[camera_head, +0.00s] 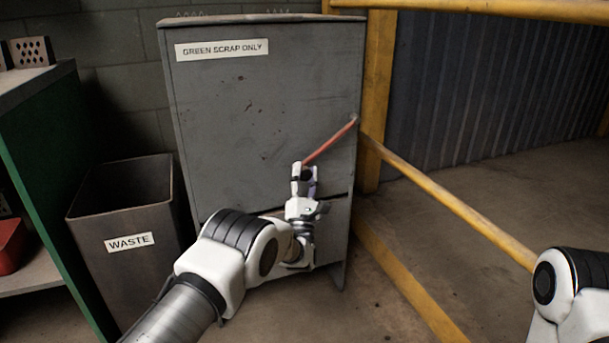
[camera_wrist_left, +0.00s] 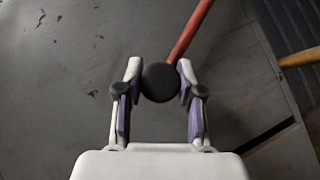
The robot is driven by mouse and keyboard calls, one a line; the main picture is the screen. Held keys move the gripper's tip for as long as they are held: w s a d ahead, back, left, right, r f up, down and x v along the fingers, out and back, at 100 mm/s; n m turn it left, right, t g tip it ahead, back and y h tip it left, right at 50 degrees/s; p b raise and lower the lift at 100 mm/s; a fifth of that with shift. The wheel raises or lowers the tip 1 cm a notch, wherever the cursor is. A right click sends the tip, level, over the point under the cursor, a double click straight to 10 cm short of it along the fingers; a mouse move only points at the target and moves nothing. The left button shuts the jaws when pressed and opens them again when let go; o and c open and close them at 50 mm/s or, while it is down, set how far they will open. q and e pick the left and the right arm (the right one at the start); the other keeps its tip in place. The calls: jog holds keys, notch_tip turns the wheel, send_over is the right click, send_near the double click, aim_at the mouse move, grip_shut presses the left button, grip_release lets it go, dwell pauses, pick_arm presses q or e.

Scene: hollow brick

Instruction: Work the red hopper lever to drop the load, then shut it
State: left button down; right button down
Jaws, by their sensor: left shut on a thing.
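The red hopper lever (camera_head: 331,141) slants across the right part of the grey hopper's front (camera_head: 255,105), from its upper right end down to the left. A dark round knob (camera_wrist_left: 160,82) forms its lower end. My left gripper (camera_head: 304,172) is shut on this knob. In the left wrist view the two fingers of my left gripper (camera_wrist_left: 160,85) sit either side of the knob, and the red rod (camera_wrist_left: 190,32) runs up and right from it. A dark seam crosses the hopper front below the gripper. My right gripper is out of view; only part of my right arm shows at lower right.
A dark waste bin (camera_head: 128,205) stands left of the hopper, next to a green-sided shelf (camera_head: 50,170) with a red container (camera_head: 12,245). Yellow rails (camera_head: 450,200) run along the hopper's right side. Open floor (camera_head: 510,180) lies beyond the rails.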

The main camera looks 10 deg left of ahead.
pick_arm(q)
jog(key=c, duration=0.7)
grip_release()
jog(key=v, duration=1.2)
